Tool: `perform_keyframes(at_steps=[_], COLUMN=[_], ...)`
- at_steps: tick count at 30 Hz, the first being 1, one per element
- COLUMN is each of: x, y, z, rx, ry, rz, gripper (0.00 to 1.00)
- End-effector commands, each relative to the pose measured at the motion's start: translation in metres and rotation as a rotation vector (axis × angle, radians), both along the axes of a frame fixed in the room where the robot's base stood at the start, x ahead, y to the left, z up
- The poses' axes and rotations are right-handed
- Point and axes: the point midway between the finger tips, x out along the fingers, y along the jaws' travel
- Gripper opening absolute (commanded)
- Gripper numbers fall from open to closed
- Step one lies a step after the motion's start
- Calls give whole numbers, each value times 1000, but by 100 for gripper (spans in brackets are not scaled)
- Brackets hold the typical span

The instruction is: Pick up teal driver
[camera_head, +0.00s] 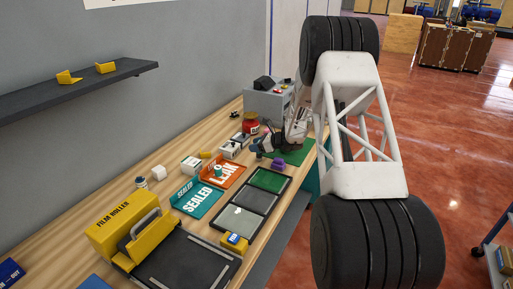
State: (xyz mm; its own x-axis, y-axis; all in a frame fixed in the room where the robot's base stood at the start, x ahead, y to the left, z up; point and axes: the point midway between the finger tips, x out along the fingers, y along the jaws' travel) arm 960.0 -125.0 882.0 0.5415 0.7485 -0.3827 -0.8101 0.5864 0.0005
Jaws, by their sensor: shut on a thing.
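My gripper (264,147) is at the far part of the workbench, low over the bench near the green mat. It is shut on a small teal-grey thing (254,148), which looks like the teal driver. The gripper hides most of it, and it is too small to tell whether it touches the bench. A purple block (278,164) stands just in front of the gripper, near the mat's edge.
A red round thing (250,122) and a grey machine (266,102) stand behind my gripper.

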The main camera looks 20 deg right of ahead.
Motion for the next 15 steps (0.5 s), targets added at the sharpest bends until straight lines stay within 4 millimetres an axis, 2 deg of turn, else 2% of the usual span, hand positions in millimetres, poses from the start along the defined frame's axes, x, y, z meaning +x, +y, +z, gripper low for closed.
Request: perform_keyframes(at_steps=[5,10,15], x=[0,0,-21], y=[0,0,3], z=[13,34,35], rx=[-1,-1,0], ry=[-3,-3,0], rz=[0,1,0], gripper=[21,21,21])
